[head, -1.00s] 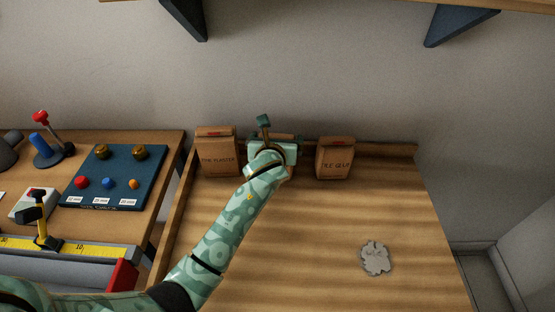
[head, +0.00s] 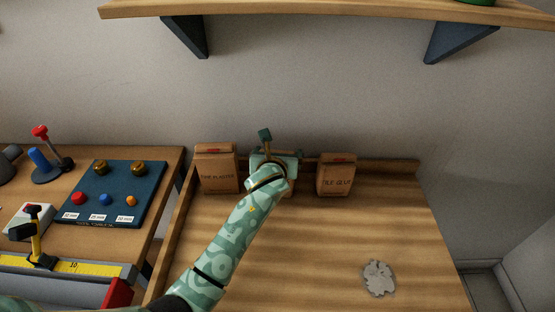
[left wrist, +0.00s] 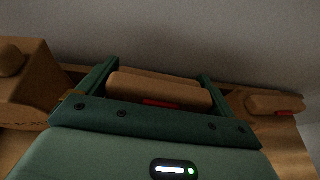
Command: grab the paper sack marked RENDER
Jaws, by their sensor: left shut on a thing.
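A brown paper sack (left wrist: 160,92) with a red mark on its top stands between the two green fingers of my left gripper (head: 274,165). The left wrist view shows the same gripper (left wrist: 155,85) shut on it, one finger at each side. In the head view my gripper and wrist cover nearly all of this sack, and its label is hidden, so I cannot read RENDER. It is the middle of three sacks in a row at the back of the wooden bench (head: 310,240). My right gripper is not in view.
A sack marked as plaster (head: 217,170) stands close on the left and a TILE GLUE sack (head: 336,176) on the right. A low ledge (head: 395,167) runs behind. A shelf (head: 330,10) hangs above. A grey splat (head: 378,278) lies front right. The bench middle is clear.

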